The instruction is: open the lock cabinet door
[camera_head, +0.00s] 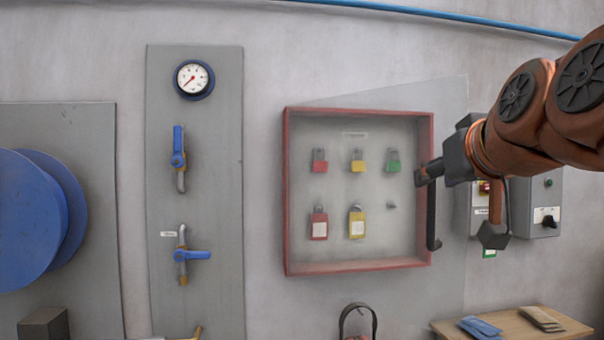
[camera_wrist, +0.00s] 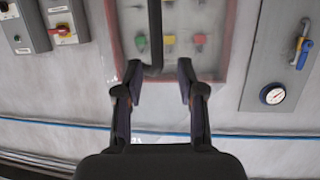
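The lock cabinet (camera_head: 287,190) is a shallow red-framed box on the wall. My gripper (camera_head: 456,206) is open at the cabinet's right edge. In the wrist view, which is upside down, the gripper (camera_wrist: 160,75) has its fingers apart. The handle (camera_wrist: 155,30) ends near the gap between the fingertips, closer to the left finger. I cannot tell whether they touch.
Right of the cabinet are grey switch boxes (camera_head: 546,200), partly behind my arm. A small wooden table (camera_head: 510,324) stands below. Left is a panel (camera_head: 215,230) with a gauge (camera_head: 193,79) and blue-handled valves.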

